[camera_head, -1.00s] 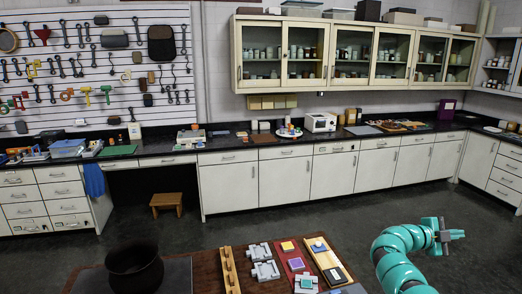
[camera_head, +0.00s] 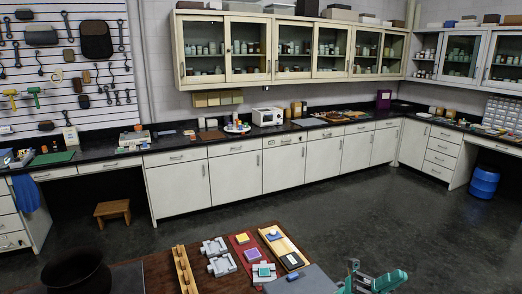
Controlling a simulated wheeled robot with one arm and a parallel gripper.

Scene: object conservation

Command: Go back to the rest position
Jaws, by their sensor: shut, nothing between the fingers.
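My gripper (camera_head: 354,270) is at the bottom edge of the view, right of the small table (camera_head: 146,273), with a teal arm link beside it. It is shut with nothing in it. Its lower part is cut off by the picture edge. On the table are a wooden strip with holes (camera_head: 184,270), grey blocks (camera_head: 214,247), a red board (camera_head: 243,255) with yellow, purple and teal squares, and a light wooden board (camera_head: 283,244). A grey panel (camera_head: 310,283) lies in front, with a small blue piece (camera_head: 294,277) at its edge.
A dark pot (camera_head: 75,272) stands at the lower left. White cabinets with a black counter (camera_head: 230,142) run along the back wall. A wooden stool (camera_head: 113,210) and a blue barrel (camera_head: 484,181) stand on the floor. The floor (camera_head: 400,220) to the right is open.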

